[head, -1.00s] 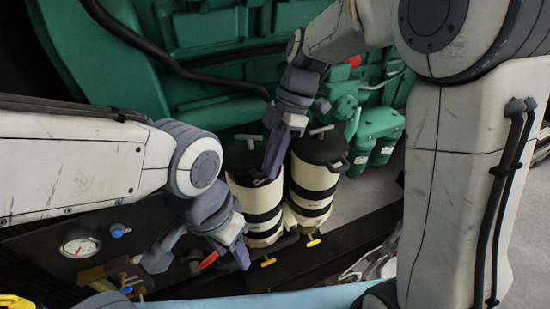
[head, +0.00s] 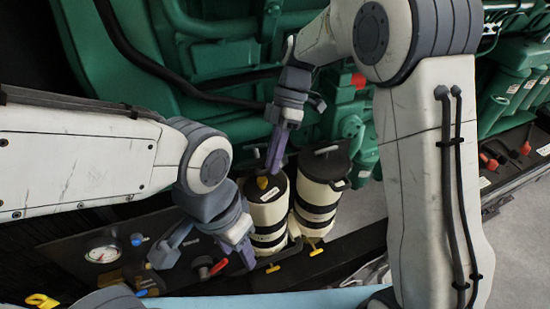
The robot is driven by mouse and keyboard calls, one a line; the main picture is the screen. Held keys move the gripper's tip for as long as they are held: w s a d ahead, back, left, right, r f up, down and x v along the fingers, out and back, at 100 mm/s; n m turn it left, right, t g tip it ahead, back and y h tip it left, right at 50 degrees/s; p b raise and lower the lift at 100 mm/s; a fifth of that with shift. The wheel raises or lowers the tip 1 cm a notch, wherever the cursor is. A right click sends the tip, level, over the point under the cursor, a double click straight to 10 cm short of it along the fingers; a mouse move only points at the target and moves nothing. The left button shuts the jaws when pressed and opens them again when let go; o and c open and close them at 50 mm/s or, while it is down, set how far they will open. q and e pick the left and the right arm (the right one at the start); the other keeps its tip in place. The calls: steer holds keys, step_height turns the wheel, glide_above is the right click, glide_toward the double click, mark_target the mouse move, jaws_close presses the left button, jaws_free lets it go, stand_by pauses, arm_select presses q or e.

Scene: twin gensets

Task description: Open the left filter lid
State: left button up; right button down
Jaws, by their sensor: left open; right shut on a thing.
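Two cream filter canisters with black bands stand side by side: the left filter (head: 267,217) and the right filter (head: 315,205). The right filter's black lid (head: 337,170) is down, with a pale T-handle on top. The left filter has a dark top with a small yellow piece on it; how its lid stands is unclear behind the gripper. My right gripper (head: 276,160) points down over the left filter's top and is shut on what looks like its lid handle, mostly hidden. My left gripper (head: 207,258) is open and empty, left of the left filter's base.
A green engine (head: 210,55) rises behind the filters. A dark panel with a round gauge (head: 103,253) and a blue knob (head: 137,239) lies at lower left. Yellow handles (head: 315,249) sit below the filters. Grey floor (head: 370,210) shows at right.

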steer(key=shift+w+f, duration=0.1)
steer(key=shift+w, duration=0.1)
steer(key=c, duration=1.1)
jaws_free()
